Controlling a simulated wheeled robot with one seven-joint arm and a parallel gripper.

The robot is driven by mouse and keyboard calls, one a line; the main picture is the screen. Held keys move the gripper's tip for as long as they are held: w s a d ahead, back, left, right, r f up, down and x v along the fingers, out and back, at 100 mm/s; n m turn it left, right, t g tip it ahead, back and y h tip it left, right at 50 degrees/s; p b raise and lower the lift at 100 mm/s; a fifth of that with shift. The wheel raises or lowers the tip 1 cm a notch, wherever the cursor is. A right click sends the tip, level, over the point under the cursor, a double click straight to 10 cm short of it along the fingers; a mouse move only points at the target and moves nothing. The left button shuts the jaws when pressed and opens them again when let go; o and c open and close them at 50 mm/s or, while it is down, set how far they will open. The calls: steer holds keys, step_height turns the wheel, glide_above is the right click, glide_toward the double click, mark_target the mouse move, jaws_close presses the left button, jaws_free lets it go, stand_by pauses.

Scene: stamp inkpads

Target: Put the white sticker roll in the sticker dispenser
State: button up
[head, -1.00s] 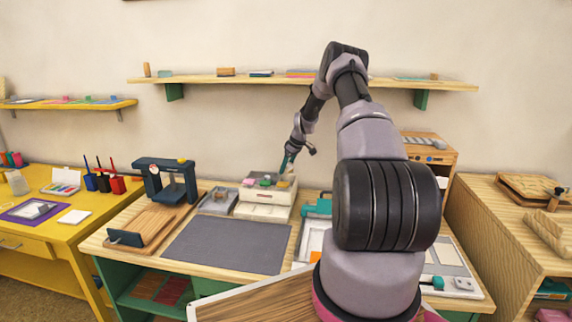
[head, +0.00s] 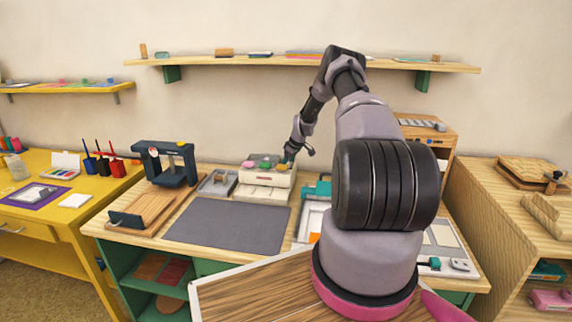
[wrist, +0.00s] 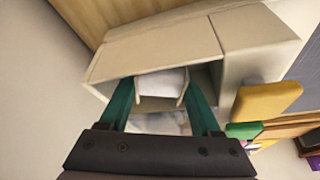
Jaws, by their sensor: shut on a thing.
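The white sticker roll (wrist: 162,82) shows as a small white piece between the teal fingertips of my gripper (wrist: 160,88). My gripper is shut on it. A cream box (wrist: 155,50), which looks like the sticker dispenser, has an open recess around the roll and fingertips; I cannot tell whether the roll rests on anything. In the head view, the cream box (head: 266,192) stands at the back of the table. My gripper (head: 289,159) is at its right back corner, and the roll is not visible there.
Yellow (wrist: 268,101) and green (wrist: 243,130) pads sit close to my right finger, on the box top. A grey tray (head: 217,183) stands left of the box. A dark stamp press (head: 166,165) is farther left. The grey mat (head: 228,228) in front is clear.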

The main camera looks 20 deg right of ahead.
stand_by(0.4)
steer(key=o, duration=1.5)
steer(key=shift+c, duration=0.2)
steer(key=shift+r, duration=4.45)
